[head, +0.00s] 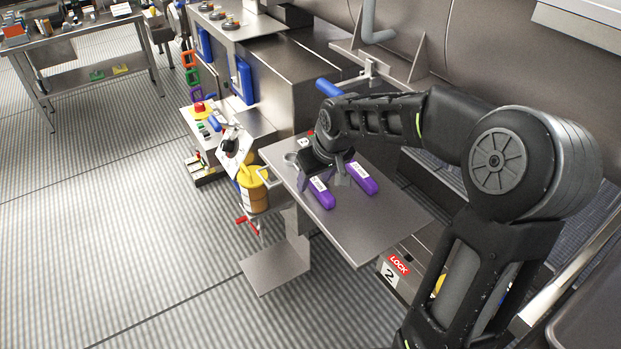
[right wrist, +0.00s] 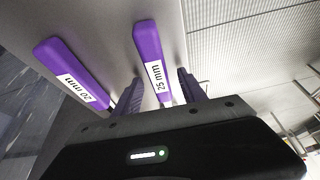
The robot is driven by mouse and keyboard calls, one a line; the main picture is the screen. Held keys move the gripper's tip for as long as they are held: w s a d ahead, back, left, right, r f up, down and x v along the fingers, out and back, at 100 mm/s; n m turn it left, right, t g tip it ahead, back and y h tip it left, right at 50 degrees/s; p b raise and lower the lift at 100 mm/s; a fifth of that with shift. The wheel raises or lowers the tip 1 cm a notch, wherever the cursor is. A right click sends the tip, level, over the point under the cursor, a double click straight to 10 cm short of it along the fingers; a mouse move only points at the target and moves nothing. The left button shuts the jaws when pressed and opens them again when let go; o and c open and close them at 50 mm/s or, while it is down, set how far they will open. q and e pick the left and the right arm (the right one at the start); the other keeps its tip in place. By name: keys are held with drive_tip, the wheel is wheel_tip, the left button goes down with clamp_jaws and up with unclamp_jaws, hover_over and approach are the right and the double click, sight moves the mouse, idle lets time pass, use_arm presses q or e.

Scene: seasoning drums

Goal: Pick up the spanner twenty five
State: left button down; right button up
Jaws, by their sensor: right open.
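Two purple-handled spanners lie side by side on the metal shelf (head: 385,225). The spanner twenty five (right wrist: 150,58), labelled "25 mm", sits between the two fingers of my right gripper (right wrist: 158,92) in the right wrist view. In the head view it appears to be the left purple handle (head: 322,195), with my right gripper (head: 323,174) over its far part. My right gripper is open, with gaps beside the handle. The "20 mm" spanner (right wrist: 72,72) lies outside the fingers; in the head view it is the right handle (head: 364,179). The spanners' far ends are hidden. My left gripper is out of view.
A yellow container (head: 253,192) hangs beside the shelf's left edge. Machine housings (head: 285,85) stand behind the shelf. The front of the shelf is bare. A workbench (head: 85,40) stands far left.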

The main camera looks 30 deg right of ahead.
idle(0.3)
clamp_jaws()
idle(0.4)
idle(0.3)
